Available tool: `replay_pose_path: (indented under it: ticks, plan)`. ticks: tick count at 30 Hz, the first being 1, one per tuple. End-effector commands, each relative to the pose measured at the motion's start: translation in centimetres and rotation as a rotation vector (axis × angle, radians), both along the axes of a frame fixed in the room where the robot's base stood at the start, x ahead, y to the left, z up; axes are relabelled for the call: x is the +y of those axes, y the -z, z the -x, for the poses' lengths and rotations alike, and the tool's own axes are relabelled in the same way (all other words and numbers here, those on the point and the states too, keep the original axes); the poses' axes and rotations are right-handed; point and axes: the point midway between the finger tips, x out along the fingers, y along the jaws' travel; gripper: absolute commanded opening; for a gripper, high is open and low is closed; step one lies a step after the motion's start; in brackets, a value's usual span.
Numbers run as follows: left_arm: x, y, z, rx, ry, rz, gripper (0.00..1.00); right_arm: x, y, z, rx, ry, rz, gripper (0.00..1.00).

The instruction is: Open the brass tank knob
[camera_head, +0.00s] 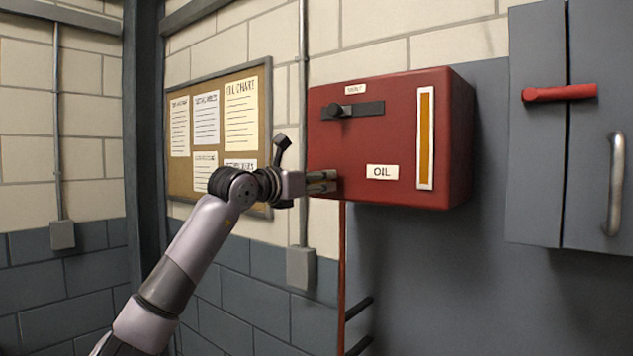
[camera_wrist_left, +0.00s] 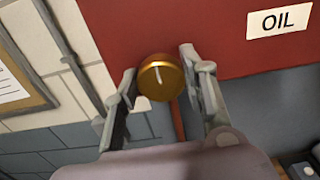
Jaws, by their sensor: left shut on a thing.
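The brass tank knob (camera_wrist_left: 161,78) is round and golden with a pale line on its face, at the lower edge of the red oil tank (camera_wrist_left: 200,28) in the left wrist view. The tank also shows in the head view (camera_head: 340,155), with an OIL label and an amber gauge strip. My left gripper (camera_head: 325,181) reaches the tank's lower left corner and hides the knob there. In the left wrist view its fingers (camera_wrist_left: 159,72) lie on both sides of the knob, shut on it. My right gripper is not in view.
A black lever (camera_head: 352,110) sits on the tank's upper front. A grey cabinet (camera_head: 540,150) with a red handle stands at right. A notice board (camera_head: 210,172) and a conduit box (camera_head: 301,268) are on the wall. A thin red pipe (camera_head: 341,270) runs below the tank.

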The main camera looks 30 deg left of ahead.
Motion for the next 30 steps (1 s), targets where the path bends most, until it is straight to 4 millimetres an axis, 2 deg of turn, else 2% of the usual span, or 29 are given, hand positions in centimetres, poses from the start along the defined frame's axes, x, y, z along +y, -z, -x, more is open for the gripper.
replay_pose_path:
  ticks: [11,30]
  plan:
    - [0.0,0.1,0.0,0.009,0.001,0.145,0.12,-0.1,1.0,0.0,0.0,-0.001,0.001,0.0]
    - [0.3,0.1,0.0,0.053,0.0,0.733,0.12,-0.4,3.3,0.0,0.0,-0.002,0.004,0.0]
